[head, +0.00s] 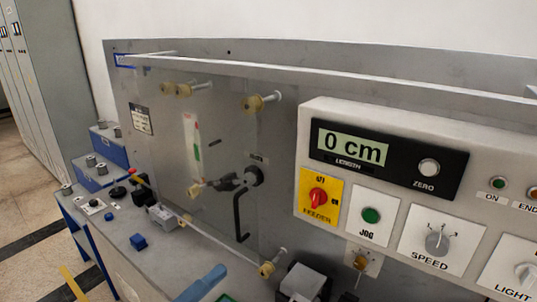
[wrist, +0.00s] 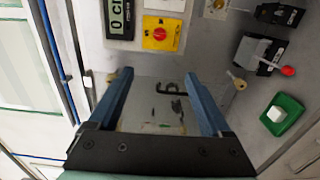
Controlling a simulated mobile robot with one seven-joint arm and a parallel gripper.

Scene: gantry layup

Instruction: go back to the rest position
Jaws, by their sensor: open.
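My gripper (wrist: 159,76) shows in the wrist view. Its two blue fingers are spread wide apart with nothing between the tips. Beyond them is the machine's grey front panel, with the black crank handle (wrist: 172,88) seen through the gap. The fingers look apart from the panel. In the head view, a blue bar (head: 203,283) sticks up at the bottom edge; I cannot tell whether it is one of my fingers.
The grey machine has a length display (head: 350,147) reading 0 cm, a red feeder knob (head: 318,197) and a black crank (head: 240,215). A green tray (wrist: 290,122) holds a white block (wrist: 276,114). Blue bins (head: 98,178) stand left; the floor (head: 35,185) beyond is clear.

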